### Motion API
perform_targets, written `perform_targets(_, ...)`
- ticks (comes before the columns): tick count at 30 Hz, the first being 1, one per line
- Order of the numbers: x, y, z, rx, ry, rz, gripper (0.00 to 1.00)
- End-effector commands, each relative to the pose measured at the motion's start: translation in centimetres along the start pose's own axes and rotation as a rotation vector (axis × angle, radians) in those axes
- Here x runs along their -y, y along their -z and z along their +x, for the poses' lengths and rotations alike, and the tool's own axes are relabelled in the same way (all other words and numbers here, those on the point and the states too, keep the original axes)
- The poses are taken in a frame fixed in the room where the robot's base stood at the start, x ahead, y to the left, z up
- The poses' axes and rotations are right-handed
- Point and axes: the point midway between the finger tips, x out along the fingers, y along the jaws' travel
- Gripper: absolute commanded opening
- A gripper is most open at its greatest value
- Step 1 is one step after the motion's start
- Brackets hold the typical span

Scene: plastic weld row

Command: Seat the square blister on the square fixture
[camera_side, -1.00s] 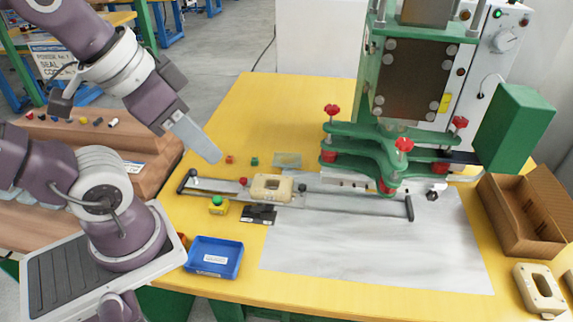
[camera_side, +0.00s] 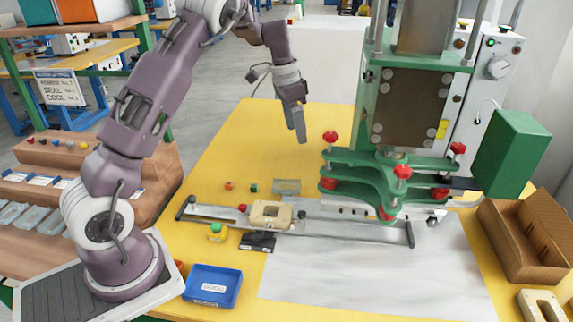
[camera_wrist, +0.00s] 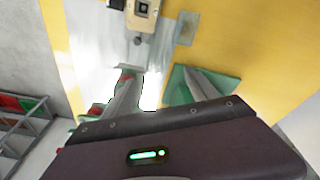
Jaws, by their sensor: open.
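The cream square fixture (camera_side: 257,219) sits on the slide left of the press; its dark square opening also shows at the top of the wrist view (camera_wrist: 146,22). A flat clear piece (camera_side: 286,186) lies on the yellow table just behind it; I cannot tell whether it is the square blister. Several clear tray-like pieces (camera_side: 33,219) lie on the brown bench at the left, their shapes too small to tell apart. My gripper (camera_side: 299,139) hangs in the air above the table behind the fixture, fingers pointing down. In the wrist view (camera_wrist: 160,76) the fingers are apart with nothing seen between them.
The green press (camera_side: 385,170) with red knobs stands right of my gripper. A cardboard box (camera_side: 528,240) is at the right.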

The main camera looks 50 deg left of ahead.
Motion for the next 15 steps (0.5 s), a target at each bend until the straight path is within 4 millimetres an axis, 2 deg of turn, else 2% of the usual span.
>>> perform_targets(1,2.7,-0.3,4.0,0.051,0.008,0.06,0.67)
perform_targets(3,5.6,-1.0,8.4,0.101,0.014,0.162,0.67)
perform_targets(6,7.8,-2.0,13.4,0.154,0.009,0.286,0.67)
perform_targets(9,8.7,-2.7,15.9,0.18,0.001,0.357,0.67)
perform_targets(15,8.8,-3.2,18.4,0.189,-0.004,0.38,0.67)
